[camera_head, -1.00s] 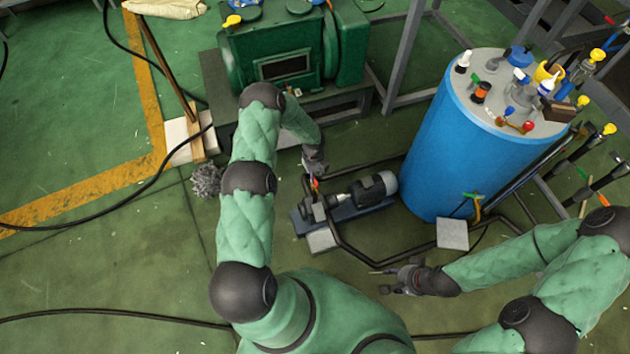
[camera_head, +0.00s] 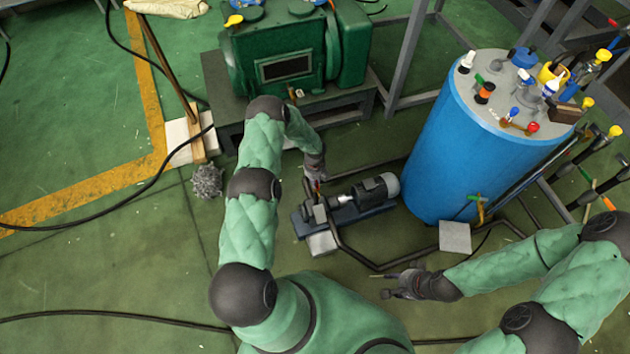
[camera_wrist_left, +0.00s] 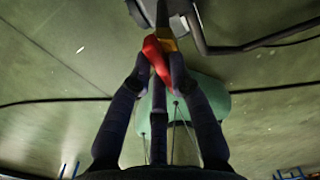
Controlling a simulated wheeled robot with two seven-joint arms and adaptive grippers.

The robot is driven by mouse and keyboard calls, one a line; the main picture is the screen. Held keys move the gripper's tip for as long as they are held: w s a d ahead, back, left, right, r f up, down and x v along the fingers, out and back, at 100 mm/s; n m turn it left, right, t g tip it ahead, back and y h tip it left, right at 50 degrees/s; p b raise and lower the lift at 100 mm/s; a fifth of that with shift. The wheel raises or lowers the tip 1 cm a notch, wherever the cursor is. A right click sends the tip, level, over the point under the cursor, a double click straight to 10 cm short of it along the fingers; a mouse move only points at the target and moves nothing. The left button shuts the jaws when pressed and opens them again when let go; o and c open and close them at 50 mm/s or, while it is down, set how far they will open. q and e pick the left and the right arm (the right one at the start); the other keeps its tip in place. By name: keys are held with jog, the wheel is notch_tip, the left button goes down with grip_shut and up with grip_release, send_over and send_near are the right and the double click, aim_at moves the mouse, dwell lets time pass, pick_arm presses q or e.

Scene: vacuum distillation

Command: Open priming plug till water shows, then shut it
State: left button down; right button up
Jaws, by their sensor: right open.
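The small pump (camera_head: 350,205) with its grey motor lies on a blue base on the floor, mid picture. My left gripper (camera_head: 317,182) is at the pump's left end, pointing down. In the left wrist view, its dark fingers (camera_wrist_left: 157,72) close around a red handle (camera_wrist_left: 153,50), which I take to be the priming plug's handle. A yellow-brass body (camera_wrist_left: 168,42) sits just beyond it. No water shows, though the plug's opening is too small to make out. My right gripper (camera_head: 396,287) is open and empty above the floor, right of the pump.
A blue drum (camera_head: 465,165) with fittings on top stands right of the pump. A green machine (camera_head: 285,60) on a dark plinth is behind. Dark pipes (camera_head: 350,255) run low around the pump. A grey block (camera_head: 455,237) stands by the drum.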

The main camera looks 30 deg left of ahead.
dwell(0.3)
pick_arm(q)
jog(key=n+b, duration=0.2)
jog(key=n, duration=0.2)
jog(key=shift+d+f, duration=0.1)
jog(key=n+b, duration=0.1)
jog(key=n, duration=0.3)
jog(key=shift+s+b, duration=0.1)
jog(key=shift+b, duration=0.3)
jog(key=n+b, duration=0.1)
jog(key=n, duration=0.2)
jog(key=n+b, duration=0.1)
jog(key=n, duration=0.1)
jog(key=shift+d+n, duration=0.2)
jog(key=shift+n, duration=0.2)
jog(key=shift+n+b, duration=0.55)
jog(key=shift+n, duration=1.35)
jog(key=c, duration=1.1)
grip_release()
jog(key=shift+c, duration=0.2)
